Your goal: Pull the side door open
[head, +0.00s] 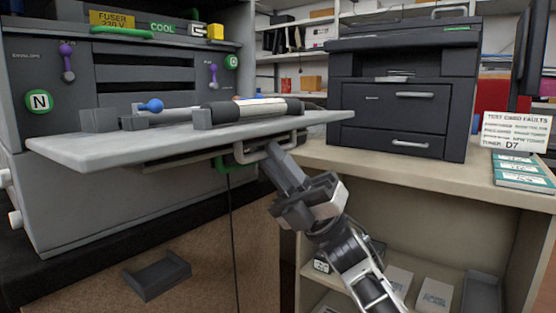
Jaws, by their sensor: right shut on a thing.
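The side door (75,150) of the grey machine at left lies folded out, about level, as a light grey panel. A pale bar handle (262,152) with a green piece (228,160) beside it hangs below the panel's near edge. My right gripper (277,160) reaches up from the lower right and is shut on the handle; its fingertips are partly hidden there. A dark roller unit with a white middle (250,110) and a blue knob (152,105) show just above the panel. My left gripper is not in view.
A dark printer (400,100) stands on the beige counter (340,158) at right, near the panel's right end. A card sign (515,130) and teal boxes (522,172) are farther right. A small grey tray (157,275) sits low at left. A cable (232,240) hangs below the panel.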

